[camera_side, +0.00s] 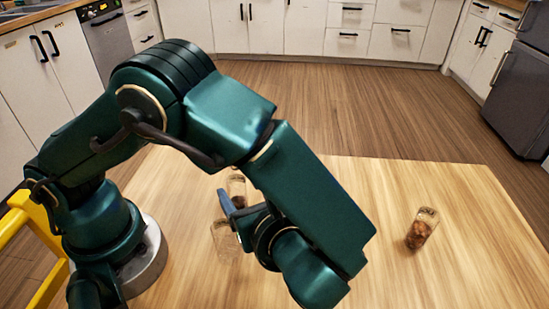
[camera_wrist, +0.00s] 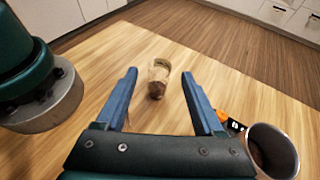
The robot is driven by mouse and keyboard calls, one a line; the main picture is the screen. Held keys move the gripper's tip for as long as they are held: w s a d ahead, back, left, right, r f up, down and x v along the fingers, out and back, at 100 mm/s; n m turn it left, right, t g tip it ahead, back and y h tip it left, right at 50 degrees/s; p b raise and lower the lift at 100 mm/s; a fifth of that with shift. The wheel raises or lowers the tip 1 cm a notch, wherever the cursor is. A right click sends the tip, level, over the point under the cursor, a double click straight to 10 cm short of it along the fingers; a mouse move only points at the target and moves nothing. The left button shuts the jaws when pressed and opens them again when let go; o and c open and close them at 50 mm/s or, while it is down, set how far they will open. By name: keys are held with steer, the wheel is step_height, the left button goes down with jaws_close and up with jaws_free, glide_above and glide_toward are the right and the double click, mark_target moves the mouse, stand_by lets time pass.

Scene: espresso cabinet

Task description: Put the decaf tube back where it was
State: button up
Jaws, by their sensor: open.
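My gripper (camera_wrist: 158,76) is open and empty, its two blue fingers spread in the wrist view. A clear glass tube (camera_wrist: 158,82) with brown contents stands upright on the table, seen between and beyond the fingertips. In the side view, one glass tube (camera_side: 237,187) stands just behind a blue finger, and a paler one (camera_side: 224,243) stands in front, partly hidden by my arm. A third tube (camera_side: 422,229) with brown contents stands apart at the right. No readable decaf label shows, so I cannot tell which tube is decaf.
In the wrist view, a round open-topped container (camera_wrist: 272,150) is close beside the right finger, with an orange and black patch (camera_wrist: 230,122) beside it. The wooden table (camera_side: 455,195) is clear between my arm and the right-hand tube. White cabinets stand far behind.

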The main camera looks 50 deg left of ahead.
steer(key=s+a+r+n+t+h, duration=0.2)
steer(key=s+a+r+n+h, duration=0.2)
steer(key=r+n+h, duration=0.4)
steer(key=n+h, duration=0.5)
steer(key=n, duration=0.8)
steer(key=shift+s+a, duration=0.2)
stand_by(0.7)
